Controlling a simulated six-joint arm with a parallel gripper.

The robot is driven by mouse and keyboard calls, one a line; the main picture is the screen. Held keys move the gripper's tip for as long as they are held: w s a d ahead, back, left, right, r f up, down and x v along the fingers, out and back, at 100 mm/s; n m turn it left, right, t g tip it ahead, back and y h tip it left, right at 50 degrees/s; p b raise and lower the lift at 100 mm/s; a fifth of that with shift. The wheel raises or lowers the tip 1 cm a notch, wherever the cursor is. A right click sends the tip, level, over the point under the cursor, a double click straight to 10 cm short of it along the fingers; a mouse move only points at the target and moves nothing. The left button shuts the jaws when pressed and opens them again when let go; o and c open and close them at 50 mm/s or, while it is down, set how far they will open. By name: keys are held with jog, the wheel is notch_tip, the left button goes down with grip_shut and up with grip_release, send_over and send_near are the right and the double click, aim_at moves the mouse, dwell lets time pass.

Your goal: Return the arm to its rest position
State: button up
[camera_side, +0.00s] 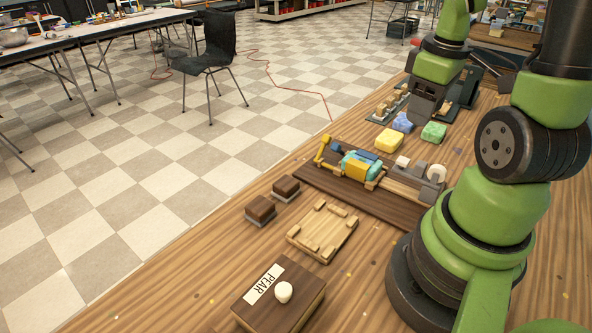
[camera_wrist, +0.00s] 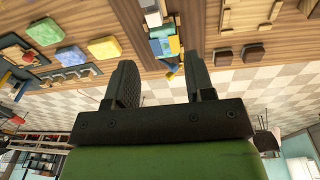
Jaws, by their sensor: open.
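My gripper (camera_wrist: 160,78) shows in the wrist view with its two dark fingers apart and nothing between them. In the side view the arm's dark end (camera_side: 431,99) is raised at the upper right, over the far part of the wooden table (camera_side: 190,305). It is near a yellow bar (camera_side: 389,141), a blue bar (camera_side: 402,122) and a green bar (camera_side: 433,132), but it holds none of them. The fingertips are hard to make out in the side view. My arm is bent, with its base at the right.
A fixture with a yellow lever and teal body (camera_side: 360,166) stands mid-table. Nearer are two brown blocks (camera_side: 261,208) (camera_side: 286,187), a pale wooden tray (camera_side: 322,233) and a PEAR box (camera_side: 304,296) with a white lump (camera_side: 284,291) on top. A black chair (camera_side: 211,55) stands on the floor beyond.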

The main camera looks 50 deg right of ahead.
jog(key=a+r+m+t+y, duration=0.1)
jog(key=a+r+t, duration=0.2)
jog(key=a+r, duration=0.3)
jog(key=a+r+m+t+y, duration=0.1)
jog(key=a+r, duration=0.4)
jog(key=a, duration=0.6)
jog(key=shift+w+a+r+m+t+y, duration=0.4)
jog(key=shift+m+t, duration=0.2)
jog(key=shift+t, duration=0.6)
